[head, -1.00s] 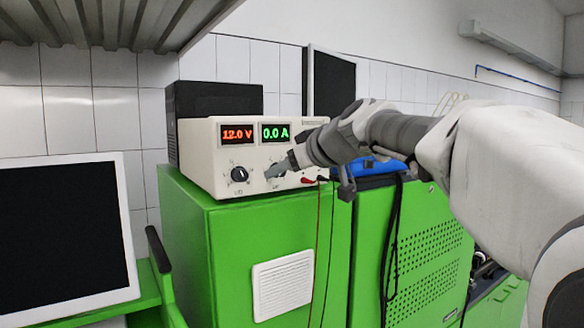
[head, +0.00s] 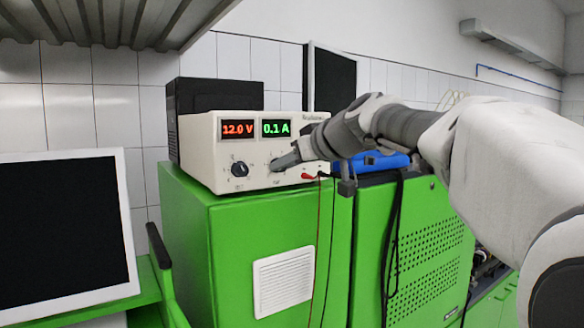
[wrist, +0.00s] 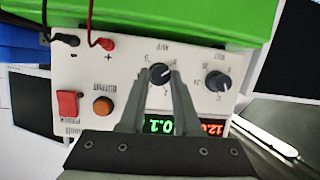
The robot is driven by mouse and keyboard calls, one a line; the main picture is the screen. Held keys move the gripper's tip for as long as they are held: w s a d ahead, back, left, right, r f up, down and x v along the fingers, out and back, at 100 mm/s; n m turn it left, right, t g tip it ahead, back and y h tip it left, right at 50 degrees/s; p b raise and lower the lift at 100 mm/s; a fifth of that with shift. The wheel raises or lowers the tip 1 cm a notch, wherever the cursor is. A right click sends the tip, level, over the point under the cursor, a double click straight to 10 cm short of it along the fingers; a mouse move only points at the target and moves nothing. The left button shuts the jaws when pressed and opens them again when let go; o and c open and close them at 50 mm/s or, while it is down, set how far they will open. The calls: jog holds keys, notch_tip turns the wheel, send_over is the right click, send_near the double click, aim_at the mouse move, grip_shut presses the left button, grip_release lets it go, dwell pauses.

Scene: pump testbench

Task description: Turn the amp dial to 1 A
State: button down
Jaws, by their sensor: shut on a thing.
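The power supply (head: 208,170) is a cream box on a green cabinet. Its green amp display (head: 276,128) reads 0.1 A and its red volt display (head: 238,129) reads 12.0 V. In the wrist view the amp dial (wrist: 160,72) is a dark knob between the fingertips of my gripper (wrist: 160,76). My gripper is shut on this dial. In the head view my gripper (head: 284,162) reaches the panel from the right and hides most of the amp dial. The volt dial (head: 239,170) is beside it, apart from the fingers.
In the wrist view, a red switch (wrist: 68,104), an orange button (wrist: 103,106) and plugged leads (wrist: 107,44) share the panel. The leads hang down the green cabinet (head: 230,240). A blue object (head: 372,162) lies right of the supply. A monitor (head: 62,235) stands at left.

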jog(key=m+y+b, duration=0.1)
jog(key=m, duration=0.1)
jog(key=m+g+y+b, duration=0.1)
jog(key=m+b, duration=0.1)
jog(key=m+y+b, duration=0.1)
jog(key=m+y, duration=0.1)
jog(key=shift+w+d+f+b, duration=0.15)
jog(key=shift+d+f+b, duration=0.1)
jog(key=shift+d+b, duration=0.1)
jog(key=shift+m, duration=0.4)
jog(key=shift+g, duration=0.3)
jog(key=c, duration=0.6)
grip_release()
jog(key=b+v, duration=0.2)
jog(key=v, duration=1.5)
jog(key=shift+d+f, duration=0.1)
